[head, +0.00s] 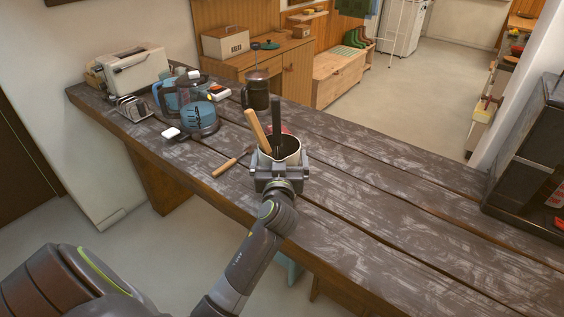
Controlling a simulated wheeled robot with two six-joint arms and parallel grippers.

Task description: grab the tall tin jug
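A pale, open-topped container with a dark inside (291,148), which looks like the tall tin jug, stands upright near the front edge of the dark plank table. A wooden handle (257,131) and a black handle (276,118) stick up out of it. My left gripper (281,168) is at its near side, with a finger at its left and right. Whether the fingers press on it I cannot tell. The gripper hides its lower part and its base. My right gripper is not in view.
A wooden-handled tool (232,163) lies just left of the container. A dark press pot (256,92) stands behind. A blue kettle (199,118), a toast rack (131,108) and a toaster (136,70) crowd the left end. A black machine (530,165) stands right; the table between is clear.

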